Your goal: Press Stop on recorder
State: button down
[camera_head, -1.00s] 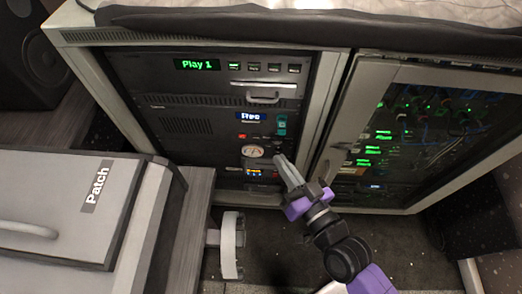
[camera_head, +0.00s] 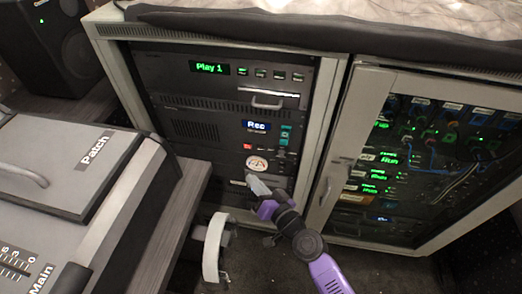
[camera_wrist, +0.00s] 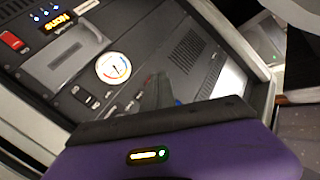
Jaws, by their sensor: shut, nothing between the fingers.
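The recorder (camera_head: 215,130) sits in the left bay of the rack, with a blue display (camera_head: 256,126) reading "Rec". A red-lit button (camera_head: 248,146) is below the display, and small teal buttons (camera_head: 286,133) are at its right. Their labels are too small to read, so I cannot tell which is Stop. My gripper (camera_head: 256,184) is shut and empty, in front of the panel below the round dial (camera_head: 257,164). In the wrist view the fingers (camera_wrist: 157,92) point at a panel beside the dial (camera_wrist: 113,68); contact cannot be told.
A "Play 1" player (camera_head: 209,67) with a drawer handle is above the recorder. The grey "Patch" desk (camera_head: 60,160) is at left, with a pale curved handle (camera_head: 213,248) near my arm.

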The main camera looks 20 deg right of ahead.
jog(key=b, duration=0.1)
send_near(254, 147)
jog(key=w+a, duration=0.2)
jog(key=w, duration=0.1)
jog(key=shift+w+d+f, duration=0.1)
jog(key=shift+w+f, duration=0.25)
jog(key=shift+f, duration=0.05)
jog(key=shift+b, duration=0.3)
dwell(1.7)
jog(key=shift+w+d, duration=0.25)
jog(key=shift+w, duration=0.1)
jog(key=shift+w+d+b, duration=0.2)
jog(key=shift+w+b, duration=0.05)
jog(key=shift+b, duration=0.25)
dwell(0.6)
jog(key=shift+s+a, duration=0.45)
jog(key=shift+s, duration=0.15)
